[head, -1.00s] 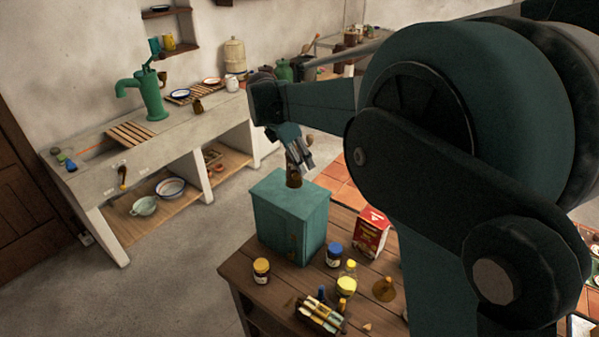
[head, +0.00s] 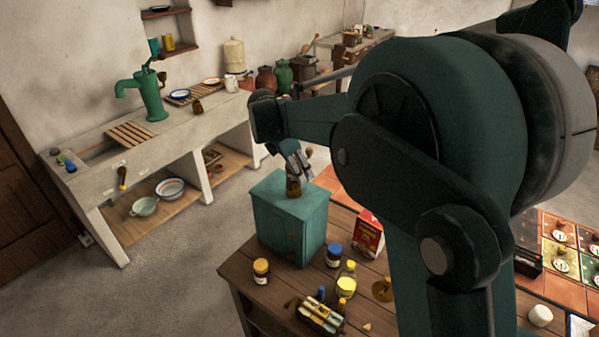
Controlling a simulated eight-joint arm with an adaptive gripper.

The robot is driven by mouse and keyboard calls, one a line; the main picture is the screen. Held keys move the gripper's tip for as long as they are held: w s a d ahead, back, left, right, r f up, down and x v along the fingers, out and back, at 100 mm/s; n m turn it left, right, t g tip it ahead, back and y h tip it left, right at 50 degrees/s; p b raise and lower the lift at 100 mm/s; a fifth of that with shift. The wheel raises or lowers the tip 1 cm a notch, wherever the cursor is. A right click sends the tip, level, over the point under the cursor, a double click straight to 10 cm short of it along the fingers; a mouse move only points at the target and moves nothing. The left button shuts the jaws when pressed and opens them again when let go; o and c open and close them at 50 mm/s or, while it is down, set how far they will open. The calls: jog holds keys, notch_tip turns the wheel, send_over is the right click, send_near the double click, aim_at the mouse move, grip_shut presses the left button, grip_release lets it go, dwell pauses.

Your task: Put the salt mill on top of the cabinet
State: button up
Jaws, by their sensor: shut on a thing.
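The teal cabinet (head: 290,227) stands on the brown wooden table, its door facing front. My gripper (head: 298,170) points down over the cabinet's top and is shut on a small dark brown mill, the salt mill (head: 293,188). The mill looks upright, with its upper part hidden between the fingers. Its lower end appears at the middle of the cabinet top; I cannot tell whether it touches or hangs just above.
Jars (head: 261,270), a yellow-capped bottle (head: 346,283), a red box (head: 368,235) and a small caddy (head: 320,315) crowd the wooden table (head: 245,290) around the cabinet. The cabinet top is otherwise clear. A stone sink counter (head: 165,135) stands at the back left.

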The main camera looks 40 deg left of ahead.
jog(key=shift+f, duration=0.15)
jog(key=o, duration=1.2)
jog(key=v, duration=1.2)
dwell(0.5)
